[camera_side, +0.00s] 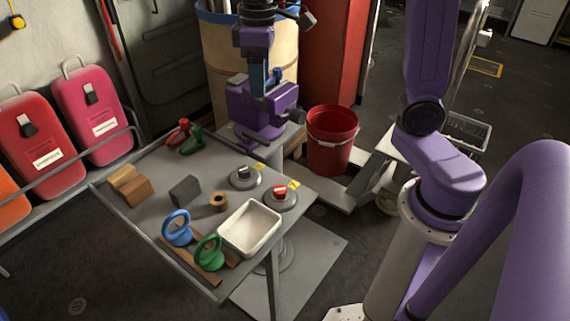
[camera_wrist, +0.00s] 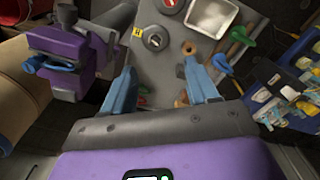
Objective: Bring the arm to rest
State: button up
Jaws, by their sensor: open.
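My gripper (camera_wrist: 160,70) shows in the wrist view with its two blue fingers spread wide and nothing held between them. Tabletop and small items show beyond the gap. In the side view my gripper (camera_side: 266,82) hangs at the back corner of the table (camera_side: 150,218), its blue finger part pointing down. It appears in front of or above a purple block-like fixture (camera_side: 250,112); I cannot tell whether they touch. The fixture also stands to the left of my fingers in the wrist view (camera_wrist: 62,48).
The table holds a white tray (camera_side: 252,226), a blue ring-shaped tool (camera_side: 178,228), a green one (camera_side: 209,253), a dark block (camera_side: 185,190), brown blocks (camera_side: 136,190) and red and green clamps (camera_side: 188,140). A red bucket (camera_side: 332,140) and tan barrel (camera_side: 215,65) stand nearby.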

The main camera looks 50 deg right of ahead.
jog(key=s+f+n, duration=0.3)
jog(key=s+f, duration=0.1)
jog(key=s, duration=0.7)
jog(key=s+d+f+n, duration=0.1)
jog(key=s+f+n, duration=0.2)
jog(key=s, duration=0.9)
jog(key=shift+f, duration=0.95)
